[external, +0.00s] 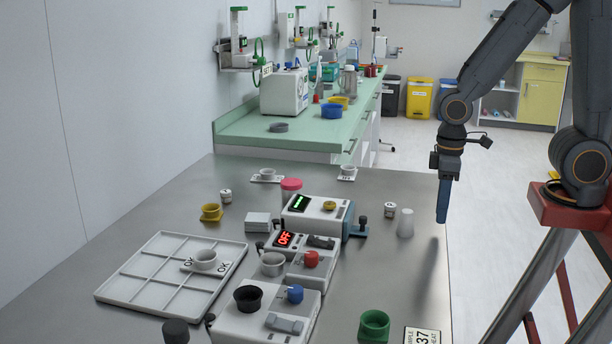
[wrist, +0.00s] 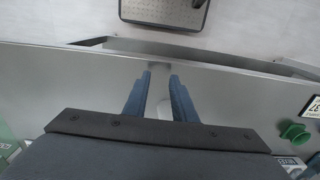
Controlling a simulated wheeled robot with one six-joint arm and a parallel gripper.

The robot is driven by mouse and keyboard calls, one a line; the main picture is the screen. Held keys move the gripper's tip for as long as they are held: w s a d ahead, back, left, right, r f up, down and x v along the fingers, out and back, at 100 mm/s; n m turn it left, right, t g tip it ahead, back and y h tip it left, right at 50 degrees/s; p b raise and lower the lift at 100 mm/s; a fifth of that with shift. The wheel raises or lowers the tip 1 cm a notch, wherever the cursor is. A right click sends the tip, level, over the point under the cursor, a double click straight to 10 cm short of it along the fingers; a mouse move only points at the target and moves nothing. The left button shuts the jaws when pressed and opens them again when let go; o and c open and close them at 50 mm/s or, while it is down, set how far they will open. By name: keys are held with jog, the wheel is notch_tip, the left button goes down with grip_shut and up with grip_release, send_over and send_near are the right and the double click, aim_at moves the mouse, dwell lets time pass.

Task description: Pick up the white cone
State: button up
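The white cone (external: 405,222) stands upright, narrow end up, on the grey metal table near its right edge in the external view. My gripper (external: 442,218) points down to the right of the cone, apart from it, near the table edge. In the wrist view my gripper (wrist: 161,76) has two blue fingers with a gap between them, and nothing is held at the tips. A pale patch, likely the cone (wrist: 164,112), shows low between the fingers, mostly hidden by them and the gripper body.
A green cup (external: 374,326) and a number card (external: 422,336) are at the front. A white compartment tray (external: 140,262) lies left. The table between cone and green cup is clear.

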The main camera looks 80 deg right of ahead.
jog(key=o, duration=0.8)
notch_tip(320, 180, up, 10)
jog(key=m+p, duration=0.8)
jog(key=m, duration=0.9)
send_over(408, 211)
jog(key=f, duration=0.4)
jog(key=shift+s+f, duration=0.2)
jog(key=shift+s, duration=0.05)
jog(key=shift+f+p, duration=0.4)
jog(key=shift+f, duration=1.3)
jog(key=shift+w+f+p, duration=0.15)
jog(key=shift+f+p, duration=0.2)
jog(key=shift+f, duration=1)
jog(key=shift+w+f+p, duration=0.15)
jog(key=shift+f+p, duration=0.2)
jog(key=shift+f, duration=0.95)
